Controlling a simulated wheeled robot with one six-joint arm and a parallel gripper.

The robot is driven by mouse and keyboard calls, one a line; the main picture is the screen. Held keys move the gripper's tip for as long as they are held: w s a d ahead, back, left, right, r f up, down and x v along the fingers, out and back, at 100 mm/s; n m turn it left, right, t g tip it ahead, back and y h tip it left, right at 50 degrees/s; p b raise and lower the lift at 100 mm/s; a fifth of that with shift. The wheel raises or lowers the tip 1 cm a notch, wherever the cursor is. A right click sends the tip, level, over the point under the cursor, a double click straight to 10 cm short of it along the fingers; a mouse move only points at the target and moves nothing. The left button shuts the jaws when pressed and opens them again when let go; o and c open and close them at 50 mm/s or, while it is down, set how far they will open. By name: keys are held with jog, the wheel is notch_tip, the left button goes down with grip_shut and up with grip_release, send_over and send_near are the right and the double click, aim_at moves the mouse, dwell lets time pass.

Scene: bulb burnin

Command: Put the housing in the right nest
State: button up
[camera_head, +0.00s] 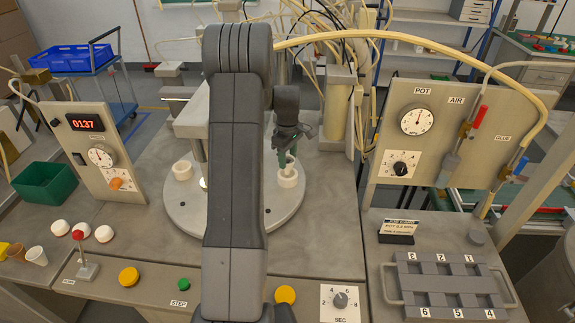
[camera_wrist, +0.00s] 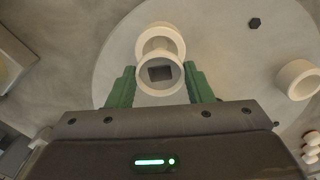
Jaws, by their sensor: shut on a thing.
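The housing (camera_wrist: 147,85) is a cream, round piece with a dark square in its end, between the green fingers of my gripper (camera_wrist: 160,92) in the wrist view. A cream ring, the right nest (camera_wrist: 159,31), shows just beyond it and is partly covered. In the head view my gripper (camera_head: 286,152) points down over the right nest (camera_head: 288,180) on the round grey plate (camera_head: 235,222). The fingers partly hide the housing there. I cannot tell whether the housing touches the nest or is apart from it.
The other nest (camera_head: 182,171) stands at the plate's left, and a small dark hexagonal piece (camera_wrist: 255,23) lies on the plate. Upright panels stand left (camera_head: 92,145) and right (camera_head: 400,150). A numbered rack (camera_head: 445,280) sits at front right.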

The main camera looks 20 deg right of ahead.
jog(key=shift+f, duration=1.65)
jog(key=shift+f, duration=0.2)
jog(key=o, duration=0.9)
jog(key=shift+o, duration=0.2)
jog(key=shift+r, duration=0.1)
notch_tip(320, 180, up, 12)
jog(key=shift+r, duration=0.15)
